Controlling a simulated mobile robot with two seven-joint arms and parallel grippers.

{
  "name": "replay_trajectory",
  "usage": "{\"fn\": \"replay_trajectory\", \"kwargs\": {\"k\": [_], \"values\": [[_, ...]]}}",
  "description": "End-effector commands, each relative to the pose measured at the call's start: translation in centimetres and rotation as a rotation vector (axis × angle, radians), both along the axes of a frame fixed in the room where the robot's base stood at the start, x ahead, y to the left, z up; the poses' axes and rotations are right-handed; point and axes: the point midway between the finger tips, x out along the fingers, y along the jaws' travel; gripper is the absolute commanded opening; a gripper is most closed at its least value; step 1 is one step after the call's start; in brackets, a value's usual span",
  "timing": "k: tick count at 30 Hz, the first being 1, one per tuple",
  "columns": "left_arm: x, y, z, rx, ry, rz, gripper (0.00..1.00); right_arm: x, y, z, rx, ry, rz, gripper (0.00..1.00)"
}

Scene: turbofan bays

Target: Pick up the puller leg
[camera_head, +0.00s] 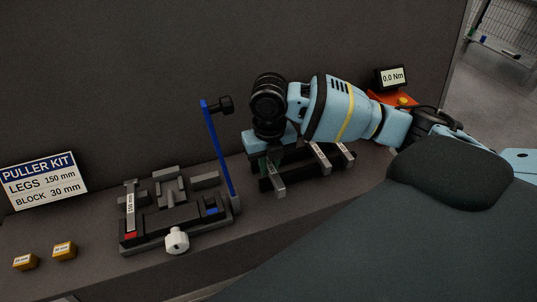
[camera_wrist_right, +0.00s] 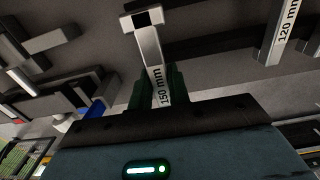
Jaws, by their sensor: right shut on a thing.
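A grey puller leg marked 150 mm (camera_wrist_right: 152,55) with a wider T-shaped end lies between the dark green fingers of my right gripper (camera_wrist_right: 158,88) in the right wrist view. The fingers are shut on it. In the head view my right gripper (camera_head: 266,160) points down at the left end of the dark rack (camera_head: 312,180), and the held leg (camera_head: 275,180) shows just below it. I cannot tell whether the leg still touches the rack. Another leg, marked 120 mm (camera_wrist_right: 284,28), is to the right in the wrist view. My left gripper is not in view.
Left of the rack stands a puller fixture (camera_head: 160,240) with a 150 mm leg (camera_head: 130,208) in it and a tall blue post (camera_head: 216,145) beside it. Small orange blocks (camera_head: 64,250) and a sign (camera_head: 45,180) are far left. A torque display (camera_head: 391,78) stands behind my right arm.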

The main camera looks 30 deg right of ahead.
Motion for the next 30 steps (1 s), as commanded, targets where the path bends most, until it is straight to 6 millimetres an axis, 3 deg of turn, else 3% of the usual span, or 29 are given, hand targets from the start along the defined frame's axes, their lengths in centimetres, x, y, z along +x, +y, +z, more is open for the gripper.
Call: {"fn": "replay_trajectory", "kwargs": {"k": [6, 13, 19, 30], "values": [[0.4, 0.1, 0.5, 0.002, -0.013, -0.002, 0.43, -4.6, 2.7, 0.7, 0.001, -0.003, 0.005, 0.00], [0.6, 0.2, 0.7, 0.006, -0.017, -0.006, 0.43, -8.1, 4.7, 1.0, 0.001, -0.002, 0.003, 0.00], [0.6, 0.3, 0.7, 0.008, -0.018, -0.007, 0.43, -9.4, 5.4, 1.1, 0.001, -0.002, 0.000, 0.00], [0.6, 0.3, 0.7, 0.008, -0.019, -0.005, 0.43, -9.6, 5.6, 1.1, 0.000, -0.001, -0.002, 0.00]]}}
